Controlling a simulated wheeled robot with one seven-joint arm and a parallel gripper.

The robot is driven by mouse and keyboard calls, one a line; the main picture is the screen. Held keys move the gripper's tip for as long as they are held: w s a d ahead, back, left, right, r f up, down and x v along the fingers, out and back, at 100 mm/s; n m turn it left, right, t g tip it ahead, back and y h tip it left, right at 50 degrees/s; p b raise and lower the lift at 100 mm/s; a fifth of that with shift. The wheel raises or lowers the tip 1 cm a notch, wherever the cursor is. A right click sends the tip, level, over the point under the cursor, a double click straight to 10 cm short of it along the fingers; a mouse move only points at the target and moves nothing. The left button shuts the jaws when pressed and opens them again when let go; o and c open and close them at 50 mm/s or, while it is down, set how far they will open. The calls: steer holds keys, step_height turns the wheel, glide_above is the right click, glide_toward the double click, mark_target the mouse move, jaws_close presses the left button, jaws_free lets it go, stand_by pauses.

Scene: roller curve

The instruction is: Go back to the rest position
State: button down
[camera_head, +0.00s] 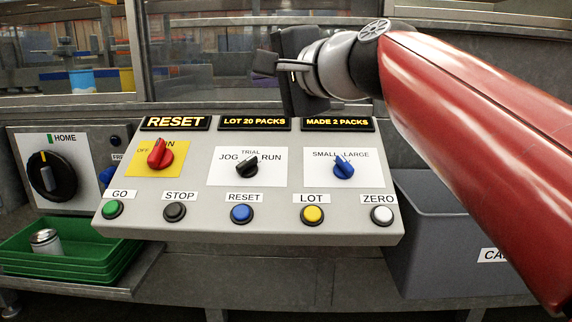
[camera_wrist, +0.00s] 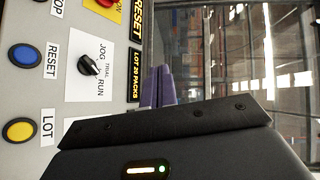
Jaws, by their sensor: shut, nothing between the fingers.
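My gripper (camera_head: 266,63) is at the end of my red arm, which reaches in from the right. It is raised above the top edge of the control panel (camera_head: 300,226), in front of the window, and points left. Its fingers are together and hold nothing. In the wrist view the closed fingers (camera_wrist: 159,84) stick out past the black gripper body, beside the panel's display strip. They look apart from the knobs and buttons, though the exact gap is hard to judge.
The panel carries a red knob (camera_head: 159,154), a black knob (camera_head: 247,167), a blue knob (camera_head: 343,167) and a row of buttons. A grey bin (camera_head: 430,245) stands right, partly behind my arm. A green tray (camera_head: 75,255) with a metal can (camera_head: 46,242) sits lower left.

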steer(key=s+d+f+n+g+h, duration=0.2)
steer(key=s+d+f, duration=0.4)
steer(key=f, duration=0.7)
steer(key=s+d+f+n+g+h, duration=0.2)
steer(key=s+d+f+h, duration=0.3)
steer(key=f, duration=0.8)
steer(key=s+d+f+n+g+h, duration=0.3)
steer(key=s+d+f, duration=0.4)
steer(key=f, duration=0.6)
steer(key=shift+s+d+f+n+h, duration=0.2)
steer(key=shift+s+n+h, duration=0.1)
steer(key=shift+s+n, duration=0.55)
